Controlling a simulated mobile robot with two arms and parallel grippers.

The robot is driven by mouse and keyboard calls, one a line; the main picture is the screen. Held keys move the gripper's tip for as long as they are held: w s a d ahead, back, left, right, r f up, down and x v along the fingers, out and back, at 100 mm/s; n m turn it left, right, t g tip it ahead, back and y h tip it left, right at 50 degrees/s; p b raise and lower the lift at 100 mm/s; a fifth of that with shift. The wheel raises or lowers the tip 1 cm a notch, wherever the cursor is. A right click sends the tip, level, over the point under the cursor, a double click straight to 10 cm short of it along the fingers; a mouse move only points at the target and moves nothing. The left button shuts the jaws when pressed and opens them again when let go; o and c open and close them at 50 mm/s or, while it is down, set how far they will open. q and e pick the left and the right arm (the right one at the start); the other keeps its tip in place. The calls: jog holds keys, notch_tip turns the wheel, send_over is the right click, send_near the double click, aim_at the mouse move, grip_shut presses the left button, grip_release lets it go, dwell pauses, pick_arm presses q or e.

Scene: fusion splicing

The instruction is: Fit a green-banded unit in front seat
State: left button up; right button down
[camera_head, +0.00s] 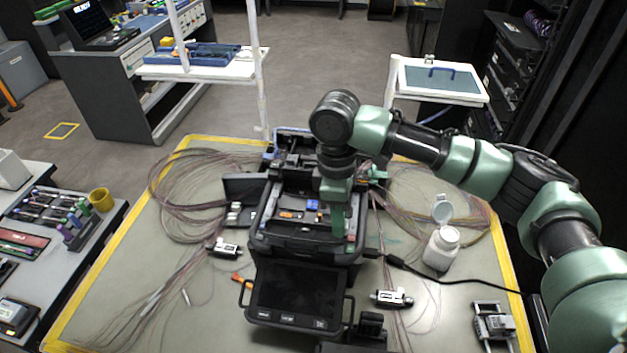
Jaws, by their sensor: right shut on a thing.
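The black fusion splicer (262,241) stands in the middle of the mat, its top open and its screen (298,294) facing the front. Small blue (312,205) and orange (287,214) parts show inside it. My right gripper (339,228) points down over the right side of the open splicer and is shut on a small unit. The fingers and arm hide that unit, so its band colour cannot be told. The front seat cannot be made out clearly. My left gripper is not in view.
Small grey parts (235,213) sit on a dark holder left of the splicer. Coiled fibres (178,187) lie on both sides. A white bottle with an open lid (441,249), a black cable (450,277) and a clamp device (493,325) lie to the right.

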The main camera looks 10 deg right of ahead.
jog(key=w+a+n+p, duration=0.2)
jog(key=w+n, duration=0.3)
jog(key=n, duration=0.2)
pick_arm(q)
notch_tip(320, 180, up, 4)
jog(key=p, duration=0.2)
pick_arm(e)
jog(key=n+t, duration=0.2)
jog(key=n, duration=1)
send_over(310, 217)
jog(key=f, duration=0.1)
notch_tip(310, 217, down, 5)
jog(key=b, duration=0.5)
jog(key=shift+s+r+b, duration=0.15)
jog(key=shift+b, duration=0.15)
jog(key=shift+s+a+f+m, duration=0.1)
jog(key=shift+s+f+m, duration=0.2)
jog(key=shift+f, duration=0.55)
jog(key=shift+w+f, duration=0.25)
jog(key=shift+f, duration=0.3)
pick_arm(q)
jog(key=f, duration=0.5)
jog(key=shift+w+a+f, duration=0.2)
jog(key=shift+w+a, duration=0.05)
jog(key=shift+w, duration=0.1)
pick_arm(e)
jog(key=shift+r, duration=0.1)
